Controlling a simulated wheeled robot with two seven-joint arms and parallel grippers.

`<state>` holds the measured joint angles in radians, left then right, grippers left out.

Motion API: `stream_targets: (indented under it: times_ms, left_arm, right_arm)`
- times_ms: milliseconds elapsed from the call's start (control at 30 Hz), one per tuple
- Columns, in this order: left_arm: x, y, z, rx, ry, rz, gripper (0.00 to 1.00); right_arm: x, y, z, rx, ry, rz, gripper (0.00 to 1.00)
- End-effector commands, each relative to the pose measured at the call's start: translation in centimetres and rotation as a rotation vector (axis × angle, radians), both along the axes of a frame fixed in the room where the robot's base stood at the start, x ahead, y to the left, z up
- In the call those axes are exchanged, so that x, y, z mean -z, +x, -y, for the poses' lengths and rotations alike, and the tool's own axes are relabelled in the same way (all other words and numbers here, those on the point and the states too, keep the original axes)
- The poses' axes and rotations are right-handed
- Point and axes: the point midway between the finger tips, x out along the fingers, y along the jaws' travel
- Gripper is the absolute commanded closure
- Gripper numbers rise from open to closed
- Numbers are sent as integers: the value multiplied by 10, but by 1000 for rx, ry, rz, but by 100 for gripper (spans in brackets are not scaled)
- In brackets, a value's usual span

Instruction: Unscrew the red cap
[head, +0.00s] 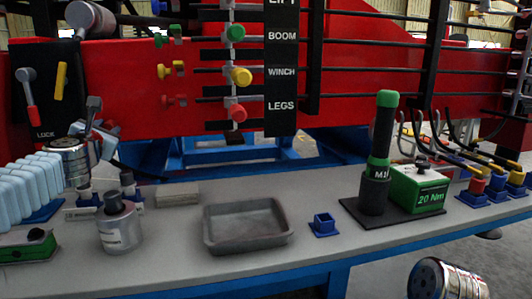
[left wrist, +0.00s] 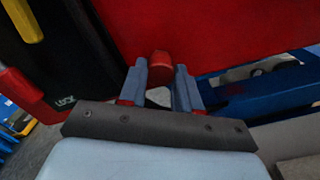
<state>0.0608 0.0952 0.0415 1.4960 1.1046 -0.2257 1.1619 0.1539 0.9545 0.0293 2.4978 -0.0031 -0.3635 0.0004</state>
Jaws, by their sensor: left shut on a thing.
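The red cap (left wrist: 161,63) shows in the left wrist view, between the two grey fingertips and in front of the red panel. My left gripper (left wrist: 160,84) is shut on it. My right gripper is not in view.
The grey bench holds an empty grey tray (head: 248,226), a grey cylinder (head: 119,227), a small blue holder (head: 323,223), a black tool marked M1 (head: 377,160) and a green box (head: 420,190). Levers (head: 237,76) stick out of the panel.

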Motion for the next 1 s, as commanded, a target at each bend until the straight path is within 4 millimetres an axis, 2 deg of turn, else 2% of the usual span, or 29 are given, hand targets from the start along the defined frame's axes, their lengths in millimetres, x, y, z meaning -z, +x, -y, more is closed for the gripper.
stream_targets:
  times_ms: [467, 700, 1000]
  left_arm:
    - [0, -1, 0, -1, -16, 4, 100]
    - [2, -2, 0, 0, -411, 101, 100]
    - [1, -2, 0, 0, -466, 112, 100]
  right_arm:
    - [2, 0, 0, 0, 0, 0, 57]
    - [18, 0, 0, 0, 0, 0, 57]
    - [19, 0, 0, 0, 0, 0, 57]
